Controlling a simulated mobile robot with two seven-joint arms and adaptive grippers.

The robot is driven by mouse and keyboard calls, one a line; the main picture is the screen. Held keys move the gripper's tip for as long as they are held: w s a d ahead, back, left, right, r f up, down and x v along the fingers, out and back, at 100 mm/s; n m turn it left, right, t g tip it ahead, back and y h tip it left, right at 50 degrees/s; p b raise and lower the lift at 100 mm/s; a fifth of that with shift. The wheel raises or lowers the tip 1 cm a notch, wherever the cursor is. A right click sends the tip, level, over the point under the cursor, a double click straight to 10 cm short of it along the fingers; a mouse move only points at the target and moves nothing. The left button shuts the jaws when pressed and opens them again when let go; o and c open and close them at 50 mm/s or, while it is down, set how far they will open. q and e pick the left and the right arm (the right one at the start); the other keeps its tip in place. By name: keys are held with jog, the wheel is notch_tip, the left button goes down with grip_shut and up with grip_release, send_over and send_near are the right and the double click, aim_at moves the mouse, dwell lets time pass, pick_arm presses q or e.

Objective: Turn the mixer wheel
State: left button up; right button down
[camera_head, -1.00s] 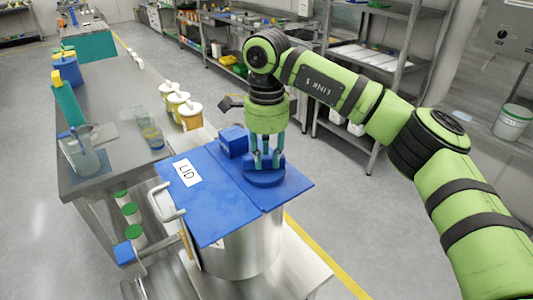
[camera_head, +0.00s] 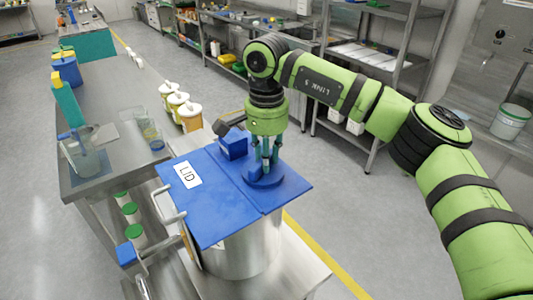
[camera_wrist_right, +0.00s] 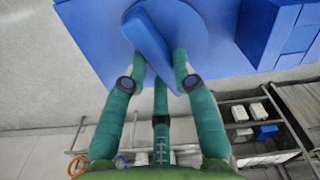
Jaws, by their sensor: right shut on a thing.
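The mixer wheel (camera_head: 266,181) is a blue disc with a raised bar across it, lying on the blue lid of a steel vessel. My right gripper (camera_head: 264,163) points down onto it, with its teal fingers around the bar. In the right wrist view the bar (camera_wrist_right: 148,38) runs slantwise between the fingers of my right gripper (camera_wrist_right: 158,58), which is shut on it. The fingers hide part of the bar in the head view. My left gripper does not show.
A blue box (camera_head: 233,144) stands on the lid right behind the wheel, close to my gripper. The lid (camera_head: 213,215) carries a white LID label, and a metal handle (camera_head: 167,205) is at its left. A steel table (camera_head: 112,105) with cups and bottles stands left.

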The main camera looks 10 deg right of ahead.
jog(key=n, duration=0.4)
jog(key=n+p, duration=0.1)
jog(key=n, duration=0.2)
jog(key=shift+w+a+r, duration=0.1)
jog(key=shift+w, duration=0.15)
jog(key=n, duration=0.6)
jog(key=shift+w+a+p, duration=0.15)
jog(key=shift+p, duration=0.15)
jog(key=shift+n, duration=0.3)
jog(key=c, duration=1)
grip_release()
notch_tip(320, 180, up, 12)
